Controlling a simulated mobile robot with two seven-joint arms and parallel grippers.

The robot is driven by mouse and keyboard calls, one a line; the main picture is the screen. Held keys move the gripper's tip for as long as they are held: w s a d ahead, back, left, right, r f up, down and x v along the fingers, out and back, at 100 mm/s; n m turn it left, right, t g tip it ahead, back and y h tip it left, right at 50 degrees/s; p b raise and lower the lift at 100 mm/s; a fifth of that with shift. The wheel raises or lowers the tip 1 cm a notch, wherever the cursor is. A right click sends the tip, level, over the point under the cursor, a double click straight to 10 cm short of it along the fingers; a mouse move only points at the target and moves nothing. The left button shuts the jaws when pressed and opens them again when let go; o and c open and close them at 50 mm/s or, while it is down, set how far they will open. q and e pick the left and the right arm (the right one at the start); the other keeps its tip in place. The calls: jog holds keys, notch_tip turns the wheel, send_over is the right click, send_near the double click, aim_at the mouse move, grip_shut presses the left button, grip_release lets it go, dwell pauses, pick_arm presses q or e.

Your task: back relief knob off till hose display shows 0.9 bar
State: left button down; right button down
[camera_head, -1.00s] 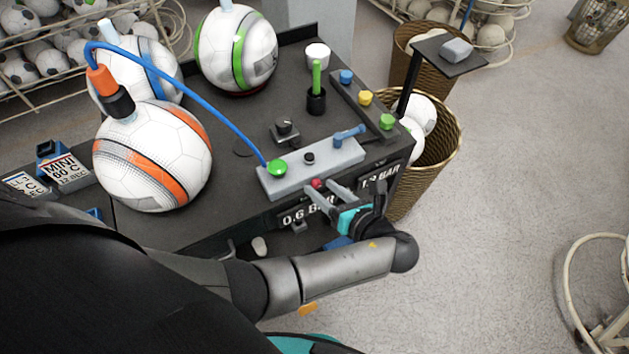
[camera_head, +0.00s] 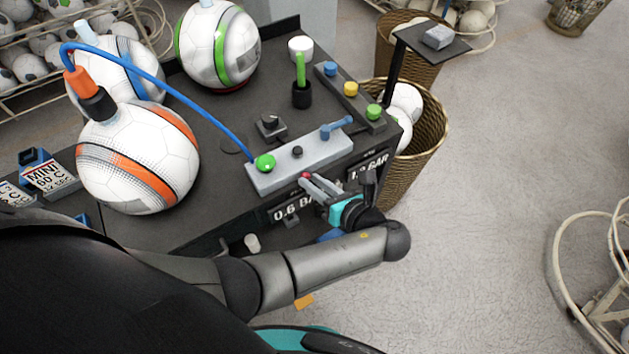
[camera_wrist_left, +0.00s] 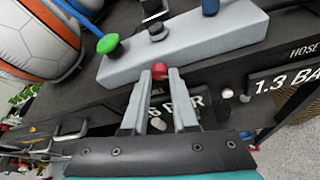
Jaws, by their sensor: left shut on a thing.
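The red relief knob (camera_head: 306,175) sticks out of the front of the grey valve block (camera_head: 272,177). My left gripper (camera_head: 308,180) is shut on it; in the left wrist view the red knob (camera_wrist_left: 160,71) shows between the fingertips (camera_wrist_left: 159,78). The right-hand display (camera_head: 368,166) reads 1.3 BAR; in the left wrist view "HOSE" stands above this display (camera_wrist_left: 285,83). The left-hand display (camera_head: 291,208) reads 0.6 BAR and is partly hidden behind the fingers. My right gripper is not in view.
The block carries a green button (camera_head: 265,162), a black knob (camera_head: 297,152) and a blue lever (camera_head: 337,127). A blue hose (camera_head: 190,88) runs to the orange-striped ball (camera_head: 137,160). Colored buttons (camera_head: 350,89) line the bench's right side. A wicker basket (camera_head: 427,140) stands right of it.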

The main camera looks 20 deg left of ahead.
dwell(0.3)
pick_arm(q)
jog(key=shift+s+a+r+n+h+p, duration=0.15)
jog(key=shift+n+h+p, duration=0.25)
jog(key=shift+p, duration=0.45)
jog(key=shift+n+t+p, duration=0.6)
jog(key=shift+n+p, duration=0.2)
jog(key=shift+s+a+n+t+h+p, duration=0.15)
jog(key=shift+n+t+h+p, duration=0.15)
jog(key=shift+n+t+h, duration=0.6)
jog(key=shift+n, duration=0.3)
jog(key=c, duration=0.7)
grip_release()
